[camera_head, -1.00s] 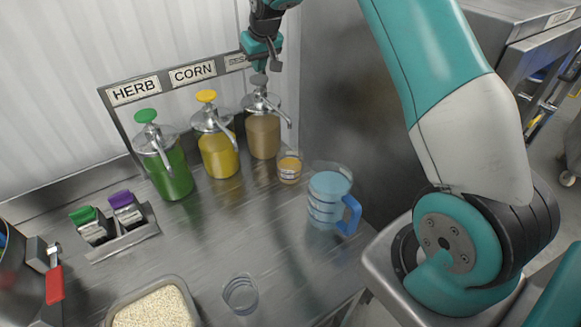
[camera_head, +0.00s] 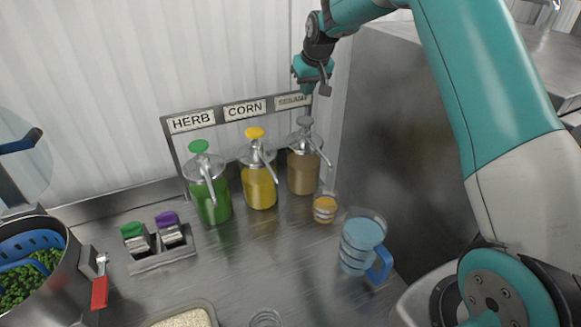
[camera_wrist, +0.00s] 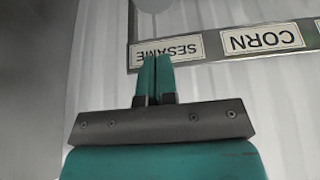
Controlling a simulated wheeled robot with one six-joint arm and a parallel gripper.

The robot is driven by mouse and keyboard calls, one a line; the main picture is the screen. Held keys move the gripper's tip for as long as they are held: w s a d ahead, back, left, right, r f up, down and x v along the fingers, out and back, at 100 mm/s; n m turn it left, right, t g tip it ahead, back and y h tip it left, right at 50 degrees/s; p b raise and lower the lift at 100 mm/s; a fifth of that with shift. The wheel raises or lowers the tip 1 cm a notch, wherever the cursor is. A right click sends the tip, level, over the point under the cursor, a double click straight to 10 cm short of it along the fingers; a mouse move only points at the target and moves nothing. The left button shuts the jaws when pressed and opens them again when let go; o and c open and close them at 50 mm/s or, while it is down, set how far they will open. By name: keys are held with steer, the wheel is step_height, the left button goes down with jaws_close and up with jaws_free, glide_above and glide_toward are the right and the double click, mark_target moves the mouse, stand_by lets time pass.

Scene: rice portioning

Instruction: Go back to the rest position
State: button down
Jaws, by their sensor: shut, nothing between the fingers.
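My gripper (camera_head: 308,90) is raised at the top of the head view, above the rightmost pump bottle (camera_head: 303,172) with brown contents. In the wrist view my gripper (camera_wrist: 154,62) has its two teal fingers together with nothing between them. The fingertips appear in front of the lower edge of the label rail, by the SESAME label (camera_wrist: 166,50). The CORN label (camera_wrist: 262,38) shows beside it, upside down. My arm reaches in from the right of the head view.
Green (camera_head: 212,200) and yellow (camera_head: 260,187) pump bottles stand under the label rail. A small cup (camera_head: 325,208) and a blue-handled jug (camera_head: 362,245) stand to their right. A pot (camera_head: 72,285) is at left, a rice tray (camera_head: 207,304) at the front. The counter middle is clear.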

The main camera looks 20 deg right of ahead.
steer(key=s+a+n+g+y+b, duration=0.15)
steer(key=s+a+b, duration=0.25)
steer(key=s+a, duration=0.55)
steer(key=s+a+n+g+y+b, duration=0.1)
steer(key=s+a+n+b, duration=0.2)
steer(key=s+a, duration=0.65)
steer(key=s+a+f+n+g+y+b, duration=0.1)
steer(key=s+f+b, duration=0.1)
steer(key=s, duration=1)
steer(key=s+a+f+n+g+b, duration=0.1)
steer(key=s+f+b, duration=0.1)
steer(key=s, duration=1.1)
steer(key=shift+a+f+y+b, duration=0.25)
steer(key=shift+f+y+b, duration=0.15)
steer(key=shift+f, duration=0.25)
steer(key=shift+w+n, duration=0.1)
steer(key=shift+n, duration=0.15)
steer(key=shift+d, duration=0.1)
